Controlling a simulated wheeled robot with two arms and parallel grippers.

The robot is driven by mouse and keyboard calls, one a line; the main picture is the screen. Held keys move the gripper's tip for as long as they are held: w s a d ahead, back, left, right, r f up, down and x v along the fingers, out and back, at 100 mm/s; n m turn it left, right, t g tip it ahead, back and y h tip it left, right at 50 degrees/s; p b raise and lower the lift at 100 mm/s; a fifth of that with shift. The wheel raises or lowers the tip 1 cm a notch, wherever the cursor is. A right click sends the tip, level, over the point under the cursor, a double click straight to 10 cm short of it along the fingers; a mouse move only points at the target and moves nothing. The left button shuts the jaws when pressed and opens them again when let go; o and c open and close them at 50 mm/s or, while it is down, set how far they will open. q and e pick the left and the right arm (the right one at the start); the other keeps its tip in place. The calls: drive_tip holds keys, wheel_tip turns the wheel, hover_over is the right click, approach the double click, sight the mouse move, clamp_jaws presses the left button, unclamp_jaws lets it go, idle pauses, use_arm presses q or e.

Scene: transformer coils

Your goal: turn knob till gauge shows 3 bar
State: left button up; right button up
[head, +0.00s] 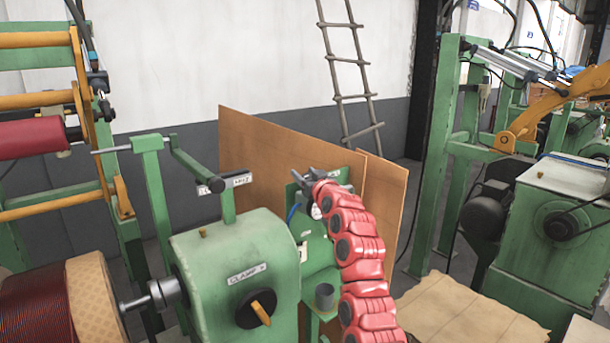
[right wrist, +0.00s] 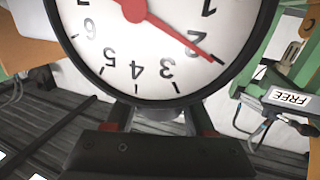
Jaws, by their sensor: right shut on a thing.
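The round white gauge (right wrist: 150,60) with black rim and red needle fills the top of the right wrist view, upside down. Its needle points close to the 2, short of the 3. In the head view a small part of the gauge (head: 317,212) shows beside my red right arm. My right gripper (right wrist: 162,118) is shut just below the gauge, its fingers around the knob there; the knob is mostly hidden. In the head view the right gripper (head: 312,177) is at the green panel behind the clamp machine. My left gripper is not in view.
A green machine (head: 235,265) labelled CLAMP, with an orange handle, stands left of my right arm. A grey cup (head: 324,296) is close by the arm. Brown boards (head: 262,150) lean behind the panel. A FREE sign (right wrist: 290,101) shows at right in the wrist view.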

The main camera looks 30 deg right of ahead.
clamp_jaws()
drive_tip(key=shift+m+h, duration=0.3)
drive_tip(key=shift+h, duration=0.1)
drive_tip(key=m+g+h, duration=0.1)
drive_tip(key=m+h, duration=0.1)
drive_tip(key=h, duration=0.1)
drive_tip(key=shift+d+b, duration=0.1)
drive_tip(key=shift+b, duration=0.2)
drive_tip(key=m+g+h+b, duration=0.1)
drive_tip(key=b, duration=0.1)
drive_tip(key=m+g+h+b, duration=0.1)
drive_tip(key=h+b, duration=0.1)
drive_tip(key=d+m+g+h+b, duration=0.1)
drive_tip(key=m+h+b, duration=0.1)
drive_tip(key=b, duration=0.1)
drive_tip(key=shift+s+f+g, duration=0.3)
drive_tip(key=shift+s+g, duration=0.05)
drive_tip(key=shift+g, duration=0.05)
drive_tip(key=shift+s+d+r+m+g+h+b, duration=0.1)
drive_tip(key=shift+d+m+g+h+b, duration=0.05)
drive_tip(key=shift+m+g+h+b, duration=0.45)
drive_tip(key=shift+s+d+r+m+g+h+b, duration=0.1)
drive_tip(key=shift+m+g+h+b, duration=0.2)
drive_tip(key=shift+g, duration=0.15)
drive_tip(key=shift+s+d+r+m+g+h+b, duration=0.1)
drive_tip(key=shift+m+g+h+b, duration=0.2)
drive_tip(key=shift+g, duration=0.15)
